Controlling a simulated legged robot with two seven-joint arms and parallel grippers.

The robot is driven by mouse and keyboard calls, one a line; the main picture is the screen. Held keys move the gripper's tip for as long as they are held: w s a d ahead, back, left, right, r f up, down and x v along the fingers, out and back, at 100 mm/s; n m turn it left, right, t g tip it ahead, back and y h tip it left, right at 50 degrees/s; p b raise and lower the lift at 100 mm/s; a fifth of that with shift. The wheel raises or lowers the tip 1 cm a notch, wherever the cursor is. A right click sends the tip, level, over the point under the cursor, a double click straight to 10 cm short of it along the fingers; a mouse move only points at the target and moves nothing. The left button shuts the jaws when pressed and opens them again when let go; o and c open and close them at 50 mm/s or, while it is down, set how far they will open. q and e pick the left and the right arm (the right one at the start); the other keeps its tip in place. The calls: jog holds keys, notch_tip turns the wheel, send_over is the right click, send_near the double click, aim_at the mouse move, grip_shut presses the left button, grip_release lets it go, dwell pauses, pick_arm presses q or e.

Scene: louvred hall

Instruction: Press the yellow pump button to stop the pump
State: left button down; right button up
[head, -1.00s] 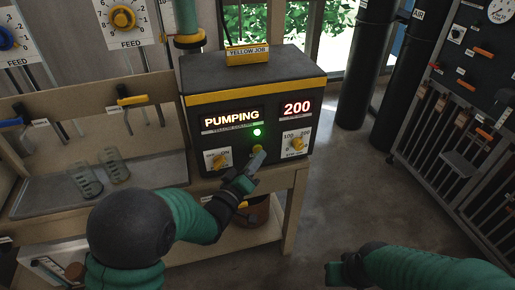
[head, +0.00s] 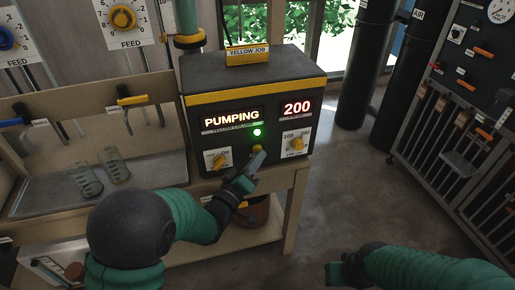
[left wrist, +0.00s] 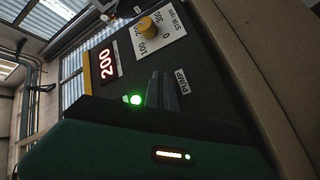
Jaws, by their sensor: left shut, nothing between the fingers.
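The black pump box (head: 250,97) with a yellow stripe stands on a wooden bench. Its display reads PUMPING and 200, and a green lamp (head: 257,132) is lit. The yellow pump button (head: 257,148) is low on the front, below the lamp, partly covered by my left gripper (head: 259,159). That gripper is shut and empty, its tips close to the button; I cannot tell whether they touch. In the left wrist view the shut fingers (left wrist: 161,90) lie beside the PUMP label, and the button is hidden. My right gripper (head: 338,272) is low in the head view, its jaws unclear.
A knob (head: 220,160) sits left of the button and a yellow speed knob (head: 297,144) to its right. A tray with glass jars (head: 115,167) is on the bench at left. A bucket (head: 255,211) stands on the lower shelf. The floor at right is clear.

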pick_arm(q)
jog(key=shift+w+a, duration=0.1)
dwell(0.3)
jog(key=shift+w+a+r, duration=0.1)
jog(key=shift+w, duration=0.15)
jog(key=shift+s, duration=0.45)
jog(key=s, duration=0.1)
jog(key=s+d, duration=0.1)
jog(key=s, duration=0.1)
jog(key=s+d, duration=0.1)
jog(key=s, duration=0.1)
jog(key=shift+s, duration=0.25)
dwell(1.8)
